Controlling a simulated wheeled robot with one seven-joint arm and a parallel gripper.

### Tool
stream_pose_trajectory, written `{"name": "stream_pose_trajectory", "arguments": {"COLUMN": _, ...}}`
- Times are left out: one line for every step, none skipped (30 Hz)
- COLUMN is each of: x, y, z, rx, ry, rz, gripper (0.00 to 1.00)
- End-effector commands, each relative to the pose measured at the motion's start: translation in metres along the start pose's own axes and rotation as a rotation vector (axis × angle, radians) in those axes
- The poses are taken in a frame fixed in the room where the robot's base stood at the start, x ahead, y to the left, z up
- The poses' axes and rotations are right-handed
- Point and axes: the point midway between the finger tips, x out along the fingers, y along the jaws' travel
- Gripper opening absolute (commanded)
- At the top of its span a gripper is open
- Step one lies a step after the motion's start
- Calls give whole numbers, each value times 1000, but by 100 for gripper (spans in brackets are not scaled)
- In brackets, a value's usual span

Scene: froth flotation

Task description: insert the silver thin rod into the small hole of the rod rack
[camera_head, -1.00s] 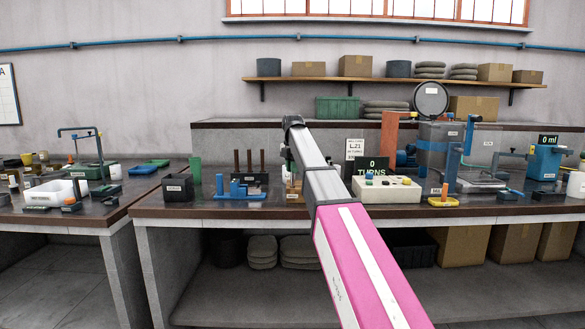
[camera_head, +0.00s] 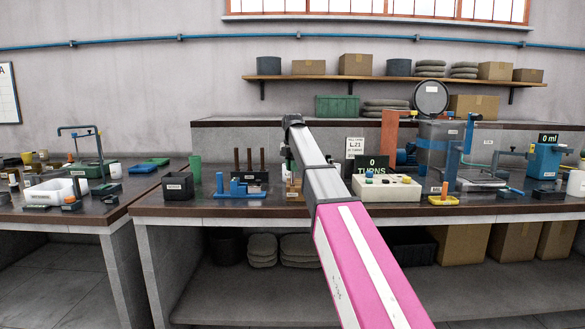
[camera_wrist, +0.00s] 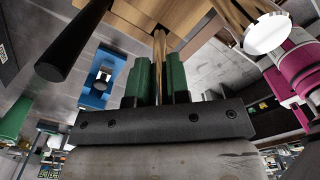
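In the wrist view my gripper (camera_wrist: 158,72) has its green fingers on both sides of a shiny thin rod (camera_wrist: 159,45), apparently clasping it. The rod looks brassy here, with a wood-coloured tint. Its far end reaches toward a light wooden block (camera_wrist: 118,22), which looks like the rod rack. I cannot tell whether the rod's tip is in a hole, and no small hole shows clearly. In the head view the wooden rack (camera_head: 294,194) stands on the bench, partly behind my arm, which hides my fingers and the held rod.
A blue stand (camera_head: 238,187) and a dark rack with brown rods (camera_head: 250,178) stand left of the wooden rack. The blue stand also shows in the wrist view (camera_wrist: 98,88), near a dark rod (camera_wrist: 75,42). A cream control box (camera_head: 388,190) stands to the right.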

Motion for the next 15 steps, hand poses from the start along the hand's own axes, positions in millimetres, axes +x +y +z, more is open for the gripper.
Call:
{"name": "stream_pose_trajectory", "arguments": {"x": 0, "y": 0, "z": 0, "rx": 0, "ry": 0, "rz": 0, "gripper": 26}}
{"name": "stream_pose_trajectory", "arguments": {"x": 0, "y": 0, "z": 0, "rx": 0, "ry": 0, "rz": 0, "gripper": 36}}
{"name": "stream_pose_trajectory", "arguments": {"x": 0, "y": 0, "z": 0, "rx": 0, "ry": 0, "rz": 0, "gripper": 46}}
{"name": "stream_pose_trajectory", "arguments": {"x": 0, "y": 0, "z": 0, "rx": 0, "ry": 0, "rz": 0, "gripper": 46}}
{"name": "stream_pose_trajectory", "arguments": {"x": 0, "y": 0, "z": 0, "rx": 0, "ry": 0, "rz": 0, "gripper": 46}}
{"name": "stream_pose_trajectory", "arguments": {"x": 0, "y": 0, "z": 0, "rx": 0, "ry": 0, "rz": 0, "gripper": 46}}
{"name": "stream_pose_trajectory", "arguments": {"x": 0, "y": 0, "z": 0, "rx": 0, "ry": 0, "rz": 0, "gripper": 46}}
{"name": "stream_pose_trajectory", "arguments": {"x": 0, "y": 0, "z": 0, "rx": 0, "ry": 0, "rz": 0, "gripper": 46}}
{"name": "stream_pose_trajectory", "arguments": {"x": 0, "y": 0, "z": 0, "rx": 0, "ry": 0, "rz": 0, "gripper": 46}}
{"name": "stream_pose_trajectory", "arguments": {"x": 0, "y": 0, "z": 0, "rx": 0, "ry": 0, "rz": 0, "gripper": 46}}
{"name": "stream_pose_trajectory", "arguments": {"x": 0, "y": 0, "z": 0, "rx": 0, "ry": 0, "rz": 0, "gripper": 46}}
{"name": "stream_pose_trajectory", "arguments": {"x": -1, "y": 0, "z": 0, "rx": 0, "ry": 0, "rz": 0, "gripper": 46}}
{"name": "stream_pose_trajectory", "arguments": {"x": -2, "y": 0, "z": 0, "rx": 0, "ry": 0, "rz": 0, "gripper": 46}}
{"name": "stream_pose_trajectory", "arguments": {"x": -4, "y": 0, "z": 0, "rx": 0, "ry": 0, "rz": 0, "gripper": 46}}
{"name": "stream_pose_trajectory", "arguments": {"x": -8, "y": 1, "z": 0, "rx": 0, "ry": -1, "rz": 1, "gripper": 46}}
